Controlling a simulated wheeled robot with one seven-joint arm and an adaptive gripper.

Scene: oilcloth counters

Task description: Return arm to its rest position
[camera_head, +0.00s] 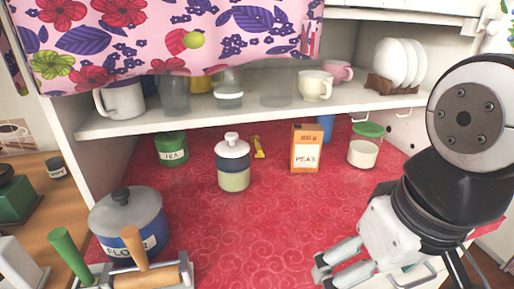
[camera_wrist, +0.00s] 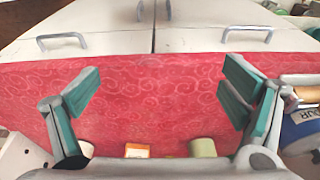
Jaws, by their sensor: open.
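My gripper (camera_head: 338,262) is at the lower right of the head view, above the front of the red patterned counter (camera_head: 280,215). In the wrist view my gripper (camera_wrist: 160,97) has its two fingers spread wide apart. Only the counter cloth and cupboard fronts show between them, so it is empty. My arm comes in from the right side of the head view.
On the counter stand a flour pot (camera_head: 126,222), a green tea tin (camera_head: 171,150), a lidded jar (camera_head: 233,165), an orange peas box (camera_head: 305,148) and a green-lidded glass jar (camera_head: 364,146). A shelf (camera_head: 240,114) with cups hangs behind. The middle front is clear.

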